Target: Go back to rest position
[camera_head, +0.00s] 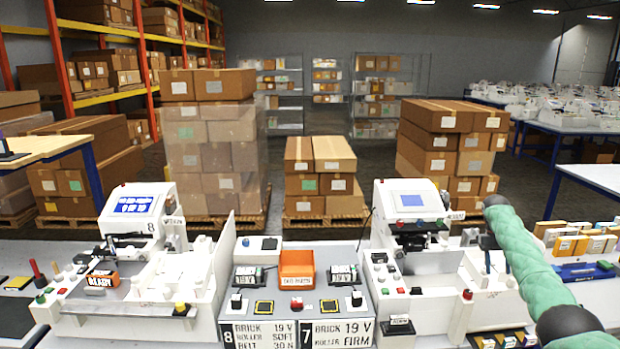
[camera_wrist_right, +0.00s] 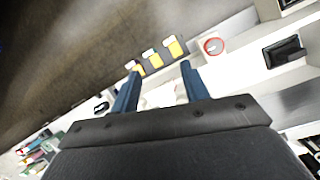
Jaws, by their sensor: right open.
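My right arm, in a green sleeve, comes in from the right edge of the head view. Its gripper (camera_head: 486,243) hangs over the right side of the right plotter (camera_head: 415,207), small and partly hidden there. In the right wrist view the two blue fingers of this gripper (camera_wrist_right: 160,71) stand apart with nothing between them. My left arm and gripper do not show. The left plotter (camera_head: 133,208), marked 8, stands on the left of the bench with its screen lit.
Several small boxes (camera_head: 572,245) and a blue tray (camera_head: 585,272) lie on the right of the bench. Stacked cartons (camera_head: 215,150) and shelves stand behind.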

